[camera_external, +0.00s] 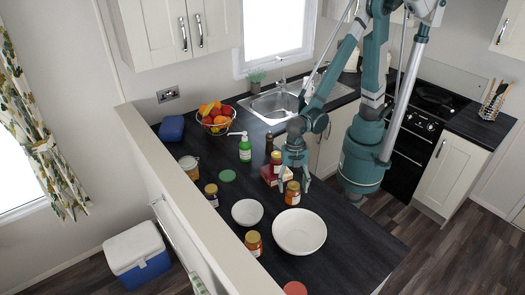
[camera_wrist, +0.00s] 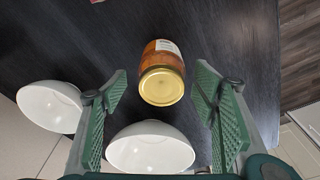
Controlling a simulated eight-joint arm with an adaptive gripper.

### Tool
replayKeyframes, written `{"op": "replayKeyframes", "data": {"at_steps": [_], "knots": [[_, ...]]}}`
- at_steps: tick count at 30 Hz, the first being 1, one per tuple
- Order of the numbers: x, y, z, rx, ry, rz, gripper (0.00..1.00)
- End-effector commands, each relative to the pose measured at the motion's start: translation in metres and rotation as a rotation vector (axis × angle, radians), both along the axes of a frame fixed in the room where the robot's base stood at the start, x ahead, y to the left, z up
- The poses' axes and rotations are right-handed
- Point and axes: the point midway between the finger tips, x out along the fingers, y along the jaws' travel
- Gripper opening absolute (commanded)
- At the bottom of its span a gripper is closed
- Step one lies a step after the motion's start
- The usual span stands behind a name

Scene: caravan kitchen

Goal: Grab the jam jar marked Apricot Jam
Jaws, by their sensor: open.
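In the wrist view, a jar (camera_wrist: 162,62) with amber contents, a gold lid and a pale label lies between and beyond the fingertips of my gripper (camera_wrist: 161,88). The fingers are spread and do not touch it. Its label text is not readable.
A small white bowl (camera_external: 247,212) and a large white bowl (camera_external: 299,232) stand near the jar; two white bowls (camera_wrist: 50,106) (camera_wrist: 150,147) show in the wrist view. The front-right counter is clear.

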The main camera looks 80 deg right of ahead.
Motion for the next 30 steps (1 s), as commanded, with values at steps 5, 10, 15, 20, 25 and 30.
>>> {"op": "replayKeyframes", "data": {"at_steps": [5, 10, 15, 20, 25, 30], "knots": [[-0.001, 0.000, -0.005, 0.000, 0.000, 0.000, 0.59], [-0.001, 0.000, -0.005, 0.000, 0.000, 0.000, 0.59], [0.000, 0.001, -0.006, 0.000, 0.000, 0.000, 0.59], [-0.001, 0.002, -0.011, 0.000, 0.000, 0.000, 0.59], [-0.002, 0.004, -0.023, 0.000, 0.000, 0.000, 0.59], [-0.004, 0.007, -0.037, 0.000, 0.000, 0.000, 0.59]]}}
